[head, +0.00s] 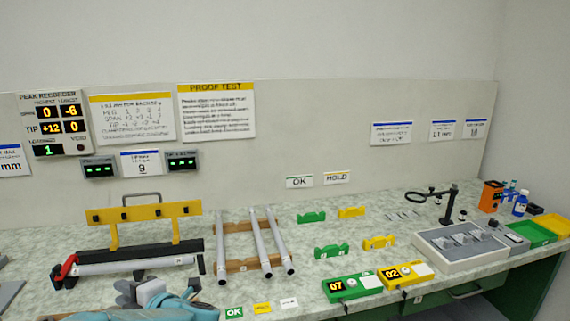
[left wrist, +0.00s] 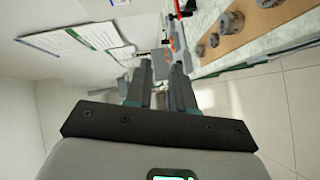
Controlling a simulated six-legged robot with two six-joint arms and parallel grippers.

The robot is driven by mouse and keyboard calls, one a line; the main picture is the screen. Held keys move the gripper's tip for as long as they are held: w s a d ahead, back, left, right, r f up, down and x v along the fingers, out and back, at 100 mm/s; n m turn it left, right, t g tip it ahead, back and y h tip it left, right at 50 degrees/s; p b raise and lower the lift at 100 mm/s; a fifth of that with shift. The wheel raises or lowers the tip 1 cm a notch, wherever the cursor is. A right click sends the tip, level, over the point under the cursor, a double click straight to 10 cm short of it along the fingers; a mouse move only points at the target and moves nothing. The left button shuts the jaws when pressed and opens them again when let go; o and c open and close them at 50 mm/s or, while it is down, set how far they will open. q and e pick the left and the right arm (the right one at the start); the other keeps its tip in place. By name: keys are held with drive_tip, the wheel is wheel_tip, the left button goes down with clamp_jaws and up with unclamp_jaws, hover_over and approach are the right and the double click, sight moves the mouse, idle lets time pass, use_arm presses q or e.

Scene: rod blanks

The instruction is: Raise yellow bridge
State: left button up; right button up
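The yellow bridge (head: 145,212) is a long bar with dark studs on two yellow legs, upright behind a black rail at the left of the bench. A grey loop handle (head: 142,196) rises behind its top edge. A grey rod (head: 125,266) lies in front of it, with a red clamp (head: 66,268) at its left end.
Several grey rods (head: 262,243) lie on wooden supports right of the bridge. Green box (head: 352,287) and yellow box (head: 405,275) stand further right, near a grey tray (head: 460,246). Signs and displays hang on the back panel.

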use_arm(q)
drive_tip(key=s+d+f+m+t+h+p, duration=0.15)
drive_tip(key=f+m+h, duration=0.35)
drive_tip(key=f, duration=0.7)
drive_tip(key=s+d+f+m+h+p, duration=0.25)
drive_tip(key=f+m, duration=0.55)
drive_tip(key=f, duration=0.4)
drive_tip(key=s+d+f+m+g+h, duration=0.2)
drive_tip(key=s+d+f+m+h, duration=0.1)
drive_tip(key=s, duration=0.4)
drive_tip(key=s+d+f+m+g+h, duration=0.3)
drive_tip(key=s+d+m+h, duration=0.1)
drive_tip(key=s+d, duration=0.4)
drive_tip(key=s+d+f+m+g+h, duration=0.3)
drive_tip(key=s+d+m+h, duration=0.1)
drive_tip(key=s, duration=0.4)
drive_tip(key=shift+s+d+m, duration=0.2)
drive_tip(key=shift+d+m, duration=0.5)
drive_tip(key=shift+d, duration=0.05)
drive_tip(key=shift+g, duration=0.25)
